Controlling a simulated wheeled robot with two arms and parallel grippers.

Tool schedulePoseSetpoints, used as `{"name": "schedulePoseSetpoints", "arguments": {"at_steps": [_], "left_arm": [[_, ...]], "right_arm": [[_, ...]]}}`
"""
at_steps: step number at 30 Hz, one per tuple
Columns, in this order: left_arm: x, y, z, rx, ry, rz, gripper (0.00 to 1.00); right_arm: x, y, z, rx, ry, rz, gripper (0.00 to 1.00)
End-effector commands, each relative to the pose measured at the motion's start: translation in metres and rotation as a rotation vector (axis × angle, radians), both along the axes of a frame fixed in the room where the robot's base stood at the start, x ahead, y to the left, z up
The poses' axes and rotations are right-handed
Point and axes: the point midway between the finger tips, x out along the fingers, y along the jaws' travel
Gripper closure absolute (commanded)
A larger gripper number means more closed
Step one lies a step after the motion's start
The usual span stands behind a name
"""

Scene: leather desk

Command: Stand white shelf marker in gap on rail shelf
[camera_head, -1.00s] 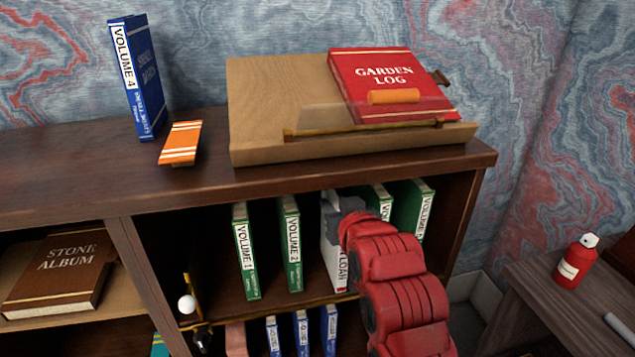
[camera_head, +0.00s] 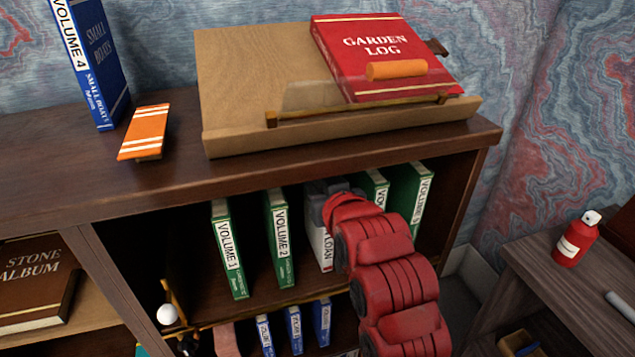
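The white shelf marker (camera_head: 319,243), with the letters LOAN showing, stands upright on the rail shelf (camera_head: 262,302). It is in the gap between the green Volume 2 (camera_head: 278,240) and another green volume (camera_head: 374,188). My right gripper is not in view.
Green Volume 1 (camera_head: 229,250) stands to the left, and another green volume (camera_head: 412,205) stands at the right end. Blue books (camera_head: 293,328) are on the level below. A wooden bookstand (camera_head: 250,75) holds the red Garden Log (camera_head: 380,50) on top.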

Motion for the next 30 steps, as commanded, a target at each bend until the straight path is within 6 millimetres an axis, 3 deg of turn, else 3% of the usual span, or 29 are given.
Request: {"name": "schedulePoseSetpoints", "arguments": {"at_steps": [1, 4, 16, 30], "left_arm": [[0.0, 0.0, 0.0, 0.0, 0.0, 0.0, 0.62], [0.0, 0.0, 0.0, 0.0, 0.0, 0.0, 0.44], [-0.003, -0.002, 0.005, 0.001, 0.0, -0.001, 0.43], [-0.085, -0.029, 0.032, -0.001, -0.002, -0.004, 0.43]], "right_arm": [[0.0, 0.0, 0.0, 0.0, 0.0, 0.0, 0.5], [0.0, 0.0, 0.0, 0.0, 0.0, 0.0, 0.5], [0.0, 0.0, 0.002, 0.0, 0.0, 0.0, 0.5], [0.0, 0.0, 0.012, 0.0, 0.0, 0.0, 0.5]]}}
